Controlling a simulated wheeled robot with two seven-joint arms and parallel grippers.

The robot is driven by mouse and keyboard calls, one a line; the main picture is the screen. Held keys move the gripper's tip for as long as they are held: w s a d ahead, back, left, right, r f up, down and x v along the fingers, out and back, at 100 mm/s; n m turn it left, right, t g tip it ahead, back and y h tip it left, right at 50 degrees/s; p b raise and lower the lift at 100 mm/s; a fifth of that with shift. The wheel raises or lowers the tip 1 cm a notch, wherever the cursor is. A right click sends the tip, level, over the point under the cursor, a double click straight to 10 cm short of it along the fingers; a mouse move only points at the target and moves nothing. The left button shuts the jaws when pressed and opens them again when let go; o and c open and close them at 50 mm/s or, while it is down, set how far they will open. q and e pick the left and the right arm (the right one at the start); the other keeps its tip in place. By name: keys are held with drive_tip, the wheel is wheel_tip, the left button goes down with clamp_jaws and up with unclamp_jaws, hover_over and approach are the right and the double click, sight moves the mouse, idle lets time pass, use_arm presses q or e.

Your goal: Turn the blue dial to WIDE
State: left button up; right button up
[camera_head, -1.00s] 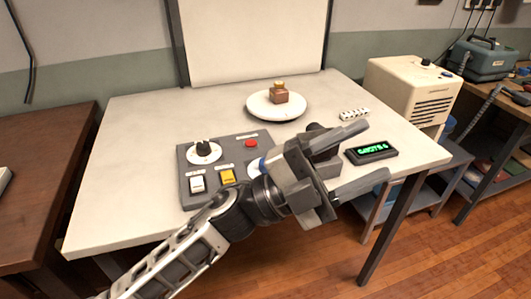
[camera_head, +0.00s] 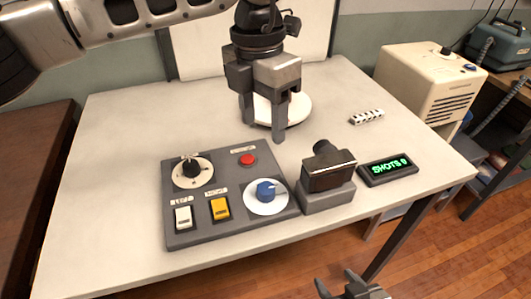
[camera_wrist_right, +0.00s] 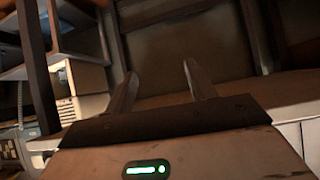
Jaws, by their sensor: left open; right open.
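The blue dial (camera_head: 266,191) sits on a white disc at the right front of the grey control panel (camera_head: 205,233). Its markings are too small to read, so I cannot tell its setting. My left gripper (camera_head: 264,128) is open and empty, pointing down above the table behind the panel, apart from the dial. My right gripper (camera_head: 337,283) shows only partly at the bottom edge, in front of the table. Its two fingers stand apart and empty in the right wrist view (camera_wrist_right: 162,85).
The panel also has a black dial (camera_head: 191,169), red button (camera_head: 248,160), white switch (camera_head: 183,218) and yellow switch (camera_head: 220,209). A dark camera-like device (camera_head: 329,168) stands close right of the blue dial, beside a display (camera_head: 388,169) reading "SHOTS 0". A round white plate (camera_head: 300,108) is partly hidden behind my left gripper.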

use_arm(q)
drive_tip(key=p, duration=0.1)
approach(266, 187)
drive_tip(key=f, duration=0.2)
drive_tip(key=f+p, duration=0.1)
drive_tip(key=f, duration=0.4)
drive_tip(key=shift+s+d+f+p, duration=0.2)
drive_tip(key=shift+s+f+p, duration=0.05)
drive_tip(key=shift+f+p, duration=0.1)
drive_tip(key=shift+f, duration=0.55)
use_arm(e)
drive_tip(key=shift+s+d+r, duration=0.2)
drive_tip(key=shift+s+r, duration=0.15)
drive_tip(key=shift+r, duration=0.1)
use_arm(q)
drive_tip(key=c, duration=1)
use_arm(e)
drive_tip(key=shift+s, duration=0.1)
